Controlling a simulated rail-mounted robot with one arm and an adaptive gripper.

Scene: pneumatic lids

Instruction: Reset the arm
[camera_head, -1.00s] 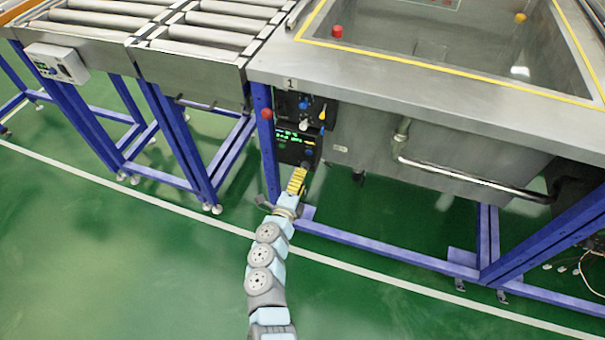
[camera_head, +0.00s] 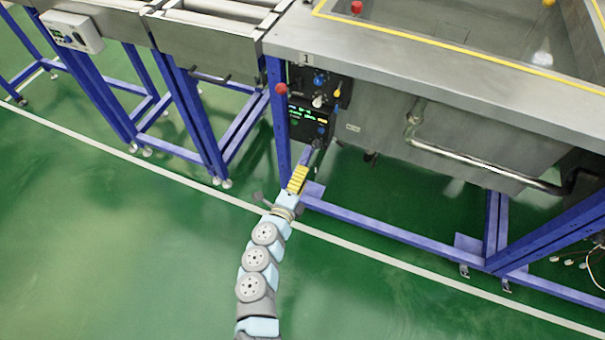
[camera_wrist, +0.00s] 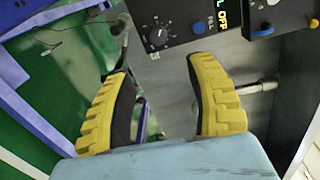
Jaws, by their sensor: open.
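My gripper (camera_head: 299,180) is in front of the control panel under the tank's left corner in the head view. In the wrist view its two yellow-and-black fingers (camera_wrist: 162,100) stand apart, with nothing held between them. The control panel (camera_wrist: 180,20) shows beyond the fingertips, with a black knob, a blue button and a lit display reading OFF. In the head view the panel (camera_head: 309,125) has a green and yellow display. The fingers appear clear of the panel.
A steel tank (camera_head: 440,50) with a yellow-edged opening stands on blue legs at the right. A roller conveyor (camera_head: 190,35) stands at the left. A red knob (camera_head: 281,88) sits by the panel's blue post. A bent steel pipe (camera_head: 470,160) runs under the tank. Green floor is open in front.

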